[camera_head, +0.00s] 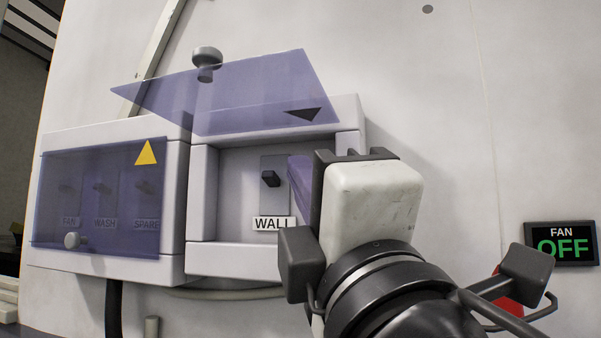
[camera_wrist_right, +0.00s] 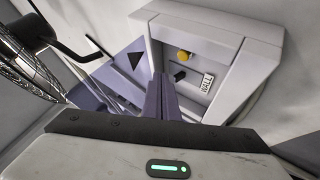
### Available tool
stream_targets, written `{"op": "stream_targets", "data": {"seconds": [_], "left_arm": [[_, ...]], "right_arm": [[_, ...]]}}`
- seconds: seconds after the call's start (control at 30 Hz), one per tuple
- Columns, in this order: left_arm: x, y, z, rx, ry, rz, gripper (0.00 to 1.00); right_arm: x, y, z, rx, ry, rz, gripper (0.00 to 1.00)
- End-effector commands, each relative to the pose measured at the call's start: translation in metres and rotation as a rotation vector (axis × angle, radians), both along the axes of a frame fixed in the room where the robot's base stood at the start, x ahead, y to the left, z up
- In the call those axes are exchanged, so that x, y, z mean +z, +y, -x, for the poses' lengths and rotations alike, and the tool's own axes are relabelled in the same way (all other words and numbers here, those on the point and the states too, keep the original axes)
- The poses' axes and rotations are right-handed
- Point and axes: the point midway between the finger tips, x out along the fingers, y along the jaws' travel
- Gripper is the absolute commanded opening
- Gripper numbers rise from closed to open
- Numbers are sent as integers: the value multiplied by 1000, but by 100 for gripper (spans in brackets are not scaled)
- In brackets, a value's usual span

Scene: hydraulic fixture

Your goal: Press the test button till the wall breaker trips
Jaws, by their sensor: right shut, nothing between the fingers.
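The wall breaker box (camera_head: 204,195) stands open, its tinted lid (camera_head: 230,95) raised. Inside is a black breaker lever (camera_head: 271,179) above a "WALL" label (camera_head: 271,223); whether it is tripped I cannot tell. In the right wrist view a yellow round button (camera_wrist_right: 184,55) sits beside the lever (camera_wrist_right: 180,76). My gripper hides that button in the head view. My right gripper (camera_head: 301,185) is shut and empty at the box's right part. Its purple fingers (camera_wrist_right: 162,88) point into the box, close to the lever and button; contact cannot be told. My left gripper is not in view.
A closed box (camera_head: 110,255) on the left holds FAN, WASH and SPARE switches behind a tinted cover (camera_head: 85,205). The raised lid hangs just above the open box. A display (camera_head: 561,244) at right reads FAN OFF. A red part (camera_head: 509,304) is partly hidden by my arm.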

Motion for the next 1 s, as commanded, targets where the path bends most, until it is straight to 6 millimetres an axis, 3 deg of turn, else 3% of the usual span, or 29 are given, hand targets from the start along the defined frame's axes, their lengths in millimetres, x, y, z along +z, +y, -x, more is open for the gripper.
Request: {"op": "stream_targets", "data": {"seconds": [0.3,1.0], "left_arm": [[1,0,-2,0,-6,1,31],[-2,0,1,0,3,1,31]], "right_arm": [[-1,-10,-30,-1,1,0,0],[0,-11,-33,0,0,0,0]]}}
